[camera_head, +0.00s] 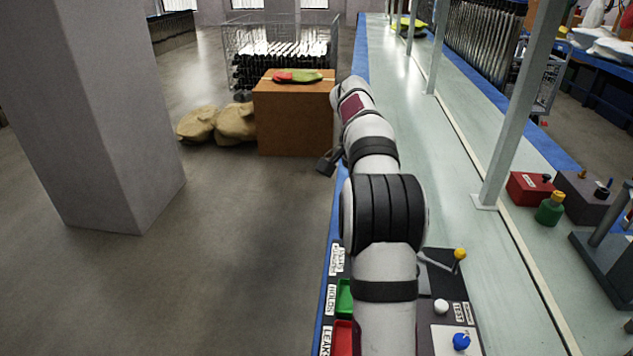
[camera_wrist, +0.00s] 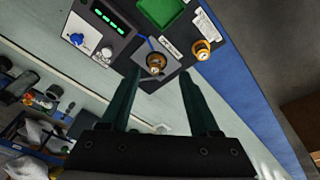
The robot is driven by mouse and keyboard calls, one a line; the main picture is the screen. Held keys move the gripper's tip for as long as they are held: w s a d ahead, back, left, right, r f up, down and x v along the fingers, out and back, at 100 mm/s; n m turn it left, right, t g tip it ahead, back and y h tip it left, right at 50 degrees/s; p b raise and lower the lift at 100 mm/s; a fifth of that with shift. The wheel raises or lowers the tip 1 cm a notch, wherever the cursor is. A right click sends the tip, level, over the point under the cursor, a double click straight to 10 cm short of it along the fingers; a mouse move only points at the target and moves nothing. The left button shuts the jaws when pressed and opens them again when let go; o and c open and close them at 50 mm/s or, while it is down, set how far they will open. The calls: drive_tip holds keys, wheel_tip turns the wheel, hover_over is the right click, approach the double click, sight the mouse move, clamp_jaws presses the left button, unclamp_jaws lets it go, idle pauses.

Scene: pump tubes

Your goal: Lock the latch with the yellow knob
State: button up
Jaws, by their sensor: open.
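The yellow knob (camera_head: 460,254) tops a thin lever on the dark panel (camera_head: 433,277), right of my arm in the head view. The lever leans up and to the right. My gripper (camera_wrist: 162,80) is open and empty in the wrist view. Its two dark fingers point towards the panel edge, with a brass fitting (camera_wrist: 155,62) between and just beyond the tips. An orange-gold knob (camera_wrist: 201,48) shows to the right of that. I cannot tell whether either is the yellow knob. My arm hides part of the panel in the head view.
Near the lever are a white knob (camera_head: 441,306) and a blue knob (camera_head: 461,341). A green bin (camera_head: 344,297) and red bin (camera_head: 343,338) are left of my arm. A green bottle (camera_head: 550,209) and red box (camera_head: 529,188) stand right of the grey post.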

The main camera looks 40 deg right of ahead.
drive_tip(key=s+d+f+m, duration=0.3)
drive_tip(key=d+f, duration=0.1)
drive_tip(key=d, duration=0.5)
drive_tip(key=m+g, duration=0.2)
drive_tip(key=m, duration=0.2)
approach(458, 261)
drive_tip(key=shift+h, duration=0.5)
drive_tip(key=x, duration=1)
drive_tip(key=shift+w+a+f, duration=0.1)
drive_tip(key=shift+a+f, duration=0.05)
drive_tip(key=shift+f, duration=0.15)
clamp_jaws()
